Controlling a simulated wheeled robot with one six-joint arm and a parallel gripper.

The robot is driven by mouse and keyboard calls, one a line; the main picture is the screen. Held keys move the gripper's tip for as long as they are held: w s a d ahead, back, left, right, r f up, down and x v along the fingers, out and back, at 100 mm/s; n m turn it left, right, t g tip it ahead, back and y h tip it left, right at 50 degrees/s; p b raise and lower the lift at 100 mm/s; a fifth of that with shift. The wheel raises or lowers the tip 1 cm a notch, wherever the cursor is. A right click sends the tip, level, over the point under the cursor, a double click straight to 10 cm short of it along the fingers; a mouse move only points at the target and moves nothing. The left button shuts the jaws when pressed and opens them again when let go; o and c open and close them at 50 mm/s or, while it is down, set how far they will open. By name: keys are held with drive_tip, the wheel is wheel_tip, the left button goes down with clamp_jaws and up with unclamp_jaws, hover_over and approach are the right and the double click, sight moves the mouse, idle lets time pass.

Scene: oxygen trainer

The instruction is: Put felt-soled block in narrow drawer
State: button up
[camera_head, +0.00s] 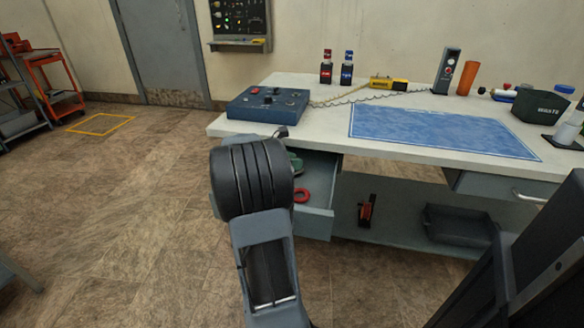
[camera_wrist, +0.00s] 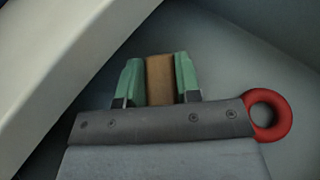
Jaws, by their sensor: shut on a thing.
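My gripper (camera_wrist: 158,95) has green fingers, shut on a tan-brown block (camera_wrist: 159,76). I take this to be the felt-soled block; no felt sole shows. In the head view my dark wrist hides the block, and only a bit of green of my gripper (camera_head: 296,163) shows beside it. An open grey drawer (camera_head: 316,225) sticks out under the table's left end. My gripper is over or inside this drawer; the height of the block above its floor (camera_wrist: 235,65) cannot be told.
The pale table (camera_head: 330,150) overhangs the drawer's rear. A blue control box (camera_head: 268,103) sits above it. A second drawer (camera_head: 500,186) at the right looks shut.

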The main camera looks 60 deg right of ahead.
drive_tip(key=shift+w+a+f, duration=0.1)
drive_tip(key=shift+f, duration=0.5)
drive_tip(key=o, duration=0.9)
drive_tip(key=shift+w+a+r, duration=0.1)
drive_tip(key=shift+a+r, duration=0.05)
drive_tip(key=shift+r, duration=0.15)
drive_tip(key=shift+p+v, duration=1.45)
drive_tip(key=shift+v, duration=2.1)
